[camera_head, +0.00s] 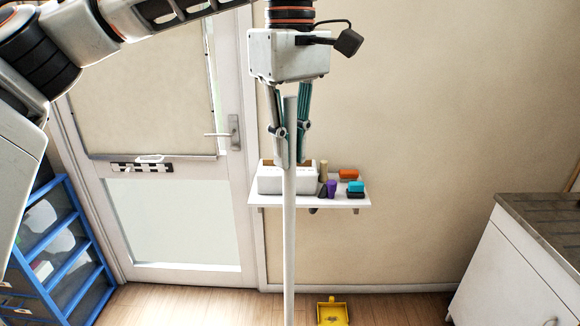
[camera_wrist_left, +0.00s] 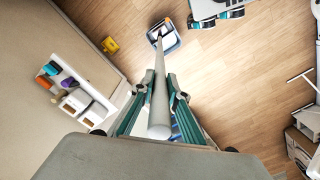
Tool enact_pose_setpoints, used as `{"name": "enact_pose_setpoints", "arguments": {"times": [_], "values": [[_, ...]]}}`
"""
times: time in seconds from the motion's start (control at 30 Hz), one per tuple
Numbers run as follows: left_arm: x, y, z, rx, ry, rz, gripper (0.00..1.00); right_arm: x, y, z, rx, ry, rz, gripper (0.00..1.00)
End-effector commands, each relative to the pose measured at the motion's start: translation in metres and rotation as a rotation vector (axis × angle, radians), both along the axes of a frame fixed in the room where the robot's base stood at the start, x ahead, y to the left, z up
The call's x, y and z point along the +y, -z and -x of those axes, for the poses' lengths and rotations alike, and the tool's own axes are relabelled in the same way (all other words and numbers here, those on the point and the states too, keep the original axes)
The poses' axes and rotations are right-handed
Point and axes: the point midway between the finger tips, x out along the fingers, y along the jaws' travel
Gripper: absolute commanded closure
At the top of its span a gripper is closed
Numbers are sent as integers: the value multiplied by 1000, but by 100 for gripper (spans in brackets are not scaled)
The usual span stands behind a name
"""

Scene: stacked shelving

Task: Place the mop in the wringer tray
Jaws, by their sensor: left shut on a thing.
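My left gripper (camera_head: 291,158) is shut on the mop's long pale handle (camera_head: 289,230), which stands about upright. In the left wrist view, the handle (camera_wrist_left: 159,95) runs between the fingers of my left gripper (camera_wrist_left: 159,80) and away toward the floor. Its far end meets a small blue-edged tray or bucket (camera_wrist_left: 175,44) with a light inside, apparently the wringer tray. I cannot tell whether the mop head is in it, above it or beside it. The lower handle and the tray are outside the head view. My right gripper is not in view.
A white wall shelf (camera_head: 310,201) with a white box and coloured items is behind the handle. A yellow object (camera_head: 332,312) lies on the floor by the wall. A blue rack (camera_head: 65,250) is at left, a white cabinet (camera_head: 510,270) at right. Wooden floor is open (camera_wrist_left: 235,70).

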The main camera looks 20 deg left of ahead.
Motion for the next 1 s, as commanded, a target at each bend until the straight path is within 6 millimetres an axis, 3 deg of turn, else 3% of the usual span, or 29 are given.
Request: {"name": "enact_pose_setpoints", "arguments": {"times": [0.37,0.77,0.8,0.83,1.0], "values": [[0,33,0,-1,1,3,100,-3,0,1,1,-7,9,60],[0,37,0,-2,1,2,100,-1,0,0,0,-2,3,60],[0,38,0,1,1,1,78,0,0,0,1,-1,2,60],[0,38,0,1,1,1,70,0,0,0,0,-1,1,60],[0,38,0,1,1,1,69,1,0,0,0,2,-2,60]]}}
